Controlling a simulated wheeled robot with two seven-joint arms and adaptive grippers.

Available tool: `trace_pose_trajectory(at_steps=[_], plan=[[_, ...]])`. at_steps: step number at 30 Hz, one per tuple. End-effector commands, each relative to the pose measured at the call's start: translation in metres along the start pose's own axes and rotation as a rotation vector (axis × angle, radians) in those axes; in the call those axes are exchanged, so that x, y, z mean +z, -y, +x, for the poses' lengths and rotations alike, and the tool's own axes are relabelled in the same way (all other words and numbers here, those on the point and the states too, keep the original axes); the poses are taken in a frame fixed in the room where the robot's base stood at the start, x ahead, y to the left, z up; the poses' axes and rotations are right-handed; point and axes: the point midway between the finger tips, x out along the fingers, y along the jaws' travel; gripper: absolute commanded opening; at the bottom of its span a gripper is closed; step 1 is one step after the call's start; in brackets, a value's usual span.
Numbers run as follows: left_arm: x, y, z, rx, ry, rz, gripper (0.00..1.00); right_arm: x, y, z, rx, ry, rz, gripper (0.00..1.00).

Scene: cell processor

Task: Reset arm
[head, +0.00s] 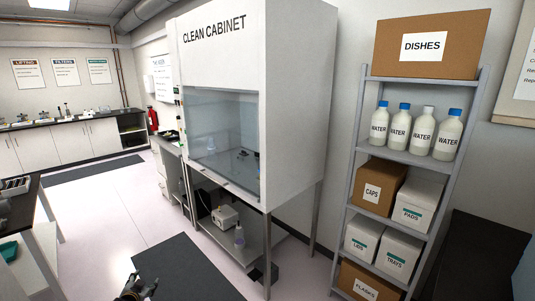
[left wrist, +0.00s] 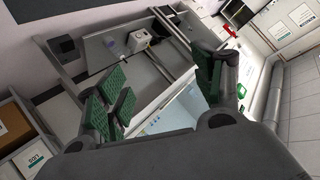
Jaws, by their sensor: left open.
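My left gripper (head: 137,287) shows at the bottom edge of the head view, left of centre, in front of the dark floor mat and away from the cabinet. In the left wrist view its green-padded fingers (left wrist: 160,92) are spread apart with nothing between them. The wrist view is tilted, with the cabinet's lower shelf and stand behind the fingers. My right gripper does not show in either view.
The clean cabinet (head: 290,90) stands on legs at the centre. A grey shelf rack (head: 362,140) with boxes and water bottles is on the right. A dark table (head: 22,208) is at the left edge. A dark mat (head: 190,270) lies on open floor.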

Motion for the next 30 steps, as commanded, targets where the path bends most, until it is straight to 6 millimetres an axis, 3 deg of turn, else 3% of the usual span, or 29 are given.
trace_pose_trajectory(at_steps=[3,14,23,30], plan=[[0.047,-0.036,-0.006,0.038,0.064,-0.010,0.68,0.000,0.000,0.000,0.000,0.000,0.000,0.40],[0.176,-0.134,-0.045,0.143,0.244,-0.036,0.68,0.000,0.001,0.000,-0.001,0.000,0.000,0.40],[0.276,-0.213,-0.100,0.228,0.392,-0.055,0.68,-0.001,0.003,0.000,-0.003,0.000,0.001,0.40],[0.349,-0.273,-0.158,0.295,0.511,-0.068,0.68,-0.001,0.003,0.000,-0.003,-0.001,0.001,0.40]])
